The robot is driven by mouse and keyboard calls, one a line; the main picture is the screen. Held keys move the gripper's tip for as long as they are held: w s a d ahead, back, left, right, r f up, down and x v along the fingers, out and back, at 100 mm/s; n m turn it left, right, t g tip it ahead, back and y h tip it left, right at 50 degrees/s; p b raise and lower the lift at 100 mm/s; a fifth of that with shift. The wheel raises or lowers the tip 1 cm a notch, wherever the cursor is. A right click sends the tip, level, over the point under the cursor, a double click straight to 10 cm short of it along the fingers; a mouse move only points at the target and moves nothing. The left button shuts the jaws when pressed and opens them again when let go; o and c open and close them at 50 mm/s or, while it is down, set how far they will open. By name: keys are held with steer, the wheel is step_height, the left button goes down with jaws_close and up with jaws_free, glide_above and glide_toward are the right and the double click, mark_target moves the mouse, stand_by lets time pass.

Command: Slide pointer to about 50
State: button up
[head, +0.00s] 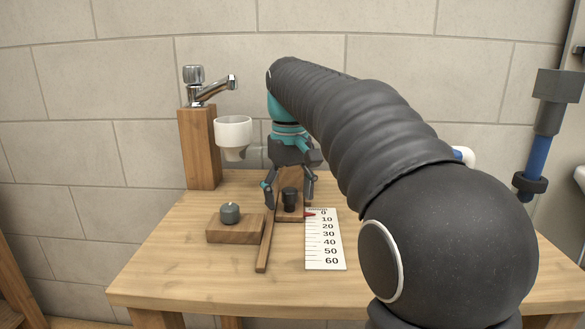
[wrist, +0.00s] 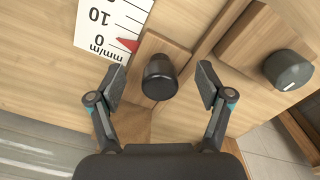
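A small red pointer (head: 309,214) sits close to the 0 mark at the top of the white scale (head: 325,240), which runs from 0 to 60. It also shows in the wrist view (wrist: 128,44). The pointer is on a wooden slider block with an upright black knob (head: 290,199), which shows from above in the wrist view (wrist: 159,77). My gripper (head: 289,194) is open, with one finger on each side of the knob. In the wrist view a gap shows between the knob and each fingertip.
A wooden block with a grey dial (head: 230,213) lies left of the slider, beside a wooden rail (head: 264,245). A tap (head: 207,88) on a wooden post and a white cup (head: 233,131) stand at the back left. The table (head: 190,275) is bare toward the front.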

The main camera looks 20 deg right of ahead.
steer(key=c, duration=1.1)
steer(key=shift+s, duration=0.15)
steer(key=shift+s+a+f+b, duration=0.1)
steer(key=shift+s+a+b, duration=0.45)
steer(key=shift+s, duration=1.2)
steer(key=shift+s+a+r+b, duration=0.1)
steer(key=shift+s+a+b, duration=0.45)
steer(key=shift+s, duration=1.2)
steer(key=shift+s+a+f+b, duration=0.1)
steer(key=shift+s+a+b, duration=0.45)
steer(key=shift+s, duration=1.2)
steer(key=shift+a, duration=0.1)
steer(key=o, duration=1.8)
